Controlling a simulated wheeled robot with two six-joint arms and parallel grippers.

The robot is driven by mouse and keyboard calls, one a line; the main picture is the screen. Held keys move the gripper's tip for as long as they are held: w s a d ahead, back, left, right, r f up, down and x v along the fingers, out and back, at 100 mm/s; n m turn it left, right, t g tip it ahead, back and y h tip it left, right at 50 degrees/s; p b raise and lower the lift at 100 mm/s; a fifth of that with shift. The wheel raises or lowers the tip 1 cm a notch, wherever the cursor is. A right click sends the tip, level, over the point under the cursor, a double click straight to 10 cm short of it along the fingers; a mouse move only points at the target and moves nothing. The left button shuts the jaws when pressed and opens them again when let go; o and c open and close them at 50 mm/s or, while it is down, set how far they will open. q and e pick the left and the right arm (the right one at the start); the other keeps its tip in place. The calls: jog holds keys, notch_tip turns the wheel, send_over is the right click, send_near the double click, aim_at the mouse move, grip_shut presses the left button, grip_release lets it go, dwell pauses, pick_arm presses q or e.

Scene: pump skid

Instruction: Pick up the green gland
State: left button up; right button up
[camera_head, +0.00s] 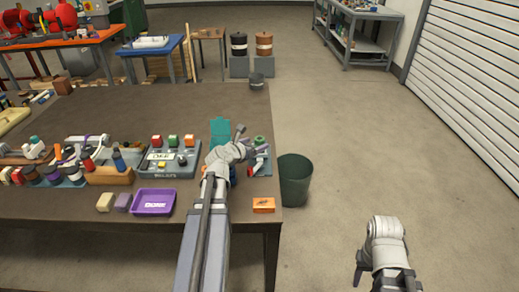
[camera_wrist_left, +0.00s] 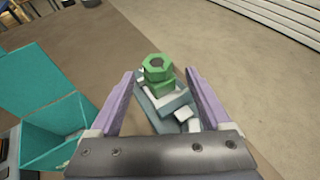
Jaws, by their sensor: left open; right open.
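The green gland (camera_wrist_left: 154,66) is a hexagonal piece with a round hole in its top. It sits on the grey-blue fixture (camera_wrist_left: 147,109) in the left wrist view and shows small near the table's right edge in the head view (camera_head: 259,140). My left gripper (camera_wrist_left: 161,74) is open and empty, with its purple fingers on either side of the gland in the picture. I cannot tell whether they touch it. In the head view, my left arm partly hides the fixture. My right gripper (camera_head: 362,275) is open, off the table at lower right; its fingers are mostly hidden.
A teal open box (camera_wrist_left: 55,125) stands left of the fixture.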

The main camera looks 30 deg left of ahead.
aim_at(257, 142)
pick_arm(q)
jog(key=b+x, duration=0.1)
jog(key=x, duration=0.3)
jog(key=shift+a+f+b, duration=0.25)
jog(key=shift+b, duration=0.1)
jog(key=shift+w+f, duration=0.1)
jog(key=shift+w, duration=0.25)
jog(key=shift+c, duration=0.3)
jog(key=shift+s+d, duration=0.1)
grip_shut()
jog(key=shift+r, duration=0.25)
notch_tip(257, 142, up, 10)
jog(key=p, duration=1)
jog(key=shift+f, duration=0.15)
